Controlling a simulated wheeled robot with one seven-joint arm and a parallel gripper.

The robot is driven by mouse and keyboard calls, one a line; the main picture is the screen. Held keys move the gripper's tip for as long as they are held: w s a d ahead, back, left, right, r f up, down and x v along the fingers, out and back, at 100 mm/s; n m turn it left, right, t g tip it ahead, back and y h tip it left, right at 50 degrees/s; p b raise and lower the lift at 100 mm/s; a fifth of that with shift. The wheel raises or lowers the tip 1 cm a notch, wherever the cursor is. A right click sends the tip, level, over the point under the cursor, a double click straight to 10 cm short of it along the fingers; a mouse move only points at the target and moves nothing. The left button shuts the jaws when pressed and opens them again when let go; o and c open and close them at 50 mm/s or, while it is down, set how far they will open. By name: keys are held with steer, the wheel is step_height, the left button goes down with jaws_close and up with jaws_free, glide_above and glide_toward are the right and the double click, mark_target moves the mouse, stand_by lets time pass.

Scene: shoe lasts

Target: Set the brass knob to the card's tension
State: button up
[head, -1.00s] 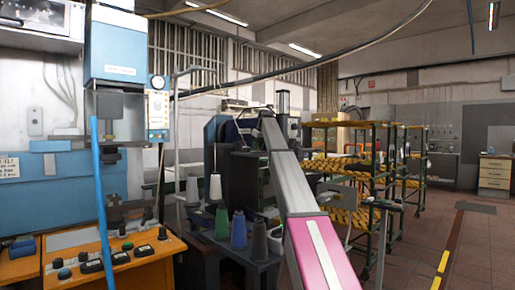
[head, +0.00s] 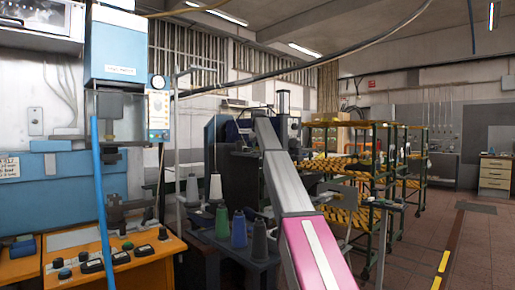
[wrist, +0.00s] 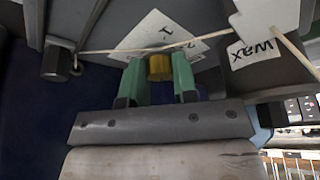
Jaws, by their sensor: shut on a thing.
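In the wrist view the brass knob (wrist: 159,68) sits between the two green fingers of my gripper (wrist: 159,75), which is shut on it. Behind the knob is a white dial plate (wrist: 160,38) with dark marks; a "1" shows, and the rest is partly hidden. A pale thread (wrist: 110,50) crosses by the knob. I cannot read the knob's setting. No tension card can be made out. In the head view my arm reaches to a dark machine (head: 240,180); my gripper is hidden there.
A dark post (wrist: 58,62) stands left. In the head view, thread cones (head: 239,228) stand in front of the machine, and an orange control panel (head: 150,255) is at left. Floor at right is clear.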

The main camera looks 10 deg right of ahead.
steer(key=shift+a+m+h, duration=0.1)
steer(key=shift+m+h, duration=0.6)
steer(key=shift+m, duration=1.3)
steer(key=o, duration=0.9)
steer(key=shift+o, duration=0.2)
steer(key=shift+r, duration=0.15)
steer(key=v, duration=1)
steer(key=shift+r, duration=0.3)
steer(key=shift+a, duration=0.1)
